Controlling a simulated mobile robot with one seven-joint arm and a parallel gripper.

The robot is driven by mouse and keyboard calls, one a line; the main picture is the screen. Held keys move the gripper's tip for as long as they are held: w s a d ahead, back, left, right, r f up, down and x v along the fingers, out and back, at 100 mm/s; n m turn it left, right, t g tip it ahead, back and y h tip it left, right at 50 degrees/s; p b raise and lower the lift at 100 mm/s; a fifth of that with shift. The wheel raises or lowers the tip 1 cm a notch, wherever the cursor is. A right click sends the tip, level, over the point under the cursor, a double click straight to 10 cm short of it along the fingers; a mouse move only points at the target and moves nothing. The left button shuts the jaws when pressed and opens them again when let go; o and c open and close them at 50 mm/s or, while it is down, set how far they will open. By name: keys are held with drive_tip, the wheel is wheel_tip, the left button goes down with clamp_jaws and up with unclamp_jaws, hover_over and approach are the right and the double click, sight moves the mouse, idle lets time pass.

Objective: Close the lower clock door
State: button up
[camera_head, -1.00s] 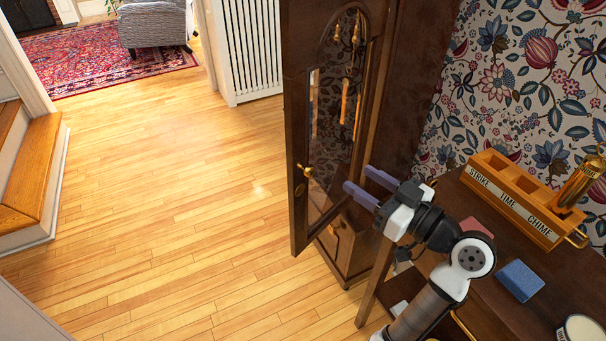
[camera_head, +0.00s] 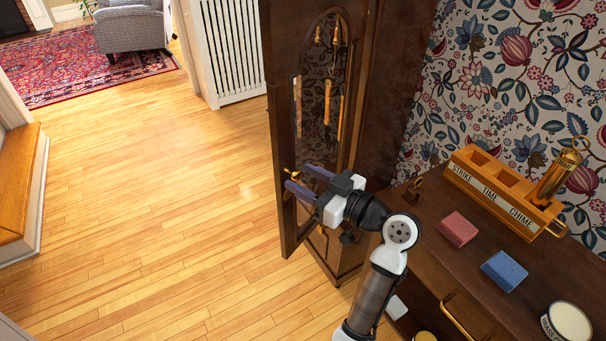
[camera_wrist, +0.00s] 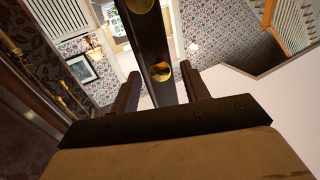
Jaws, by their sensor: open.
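The lower clock door (camera_head: 281,110) is a dark wooden frame with an arched glass pane, and it stands swung open from the tall clock case (camera_head: 385,110). A small brass knob (camera_head: 292,173) sits on the door's left stile. My gripper (camera_head: 299,178) is at the door's front, its two purple fingers apart and pointing left close to the knob. In the wrist view, the door's dark stile and the brass knob (camera_wrist: 161,71) show between my open fingers (camera_wrist: 160,84). I cannot tell whether a finger touches the knob or the door.
A dark cabinet (camera_head: 425,230) stands on the right. On it are a wooden rack (camera_head: 500,192) labelled STRIKE, TIME, CHIME, a brass cylinder (camera_head: 556,178), a red block (camera_head: 457,229), a blue block (camera_head: 503,270) and a round tin (camera_head: 568,322). The wooden floor (camera_head: 150,230) at left is clear.

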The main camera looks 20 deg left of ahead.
drive_tip(key=shift+w+a, duration=0.15)
drive_tip(key=shift+a, duration=0.3)
clamp_jaws()
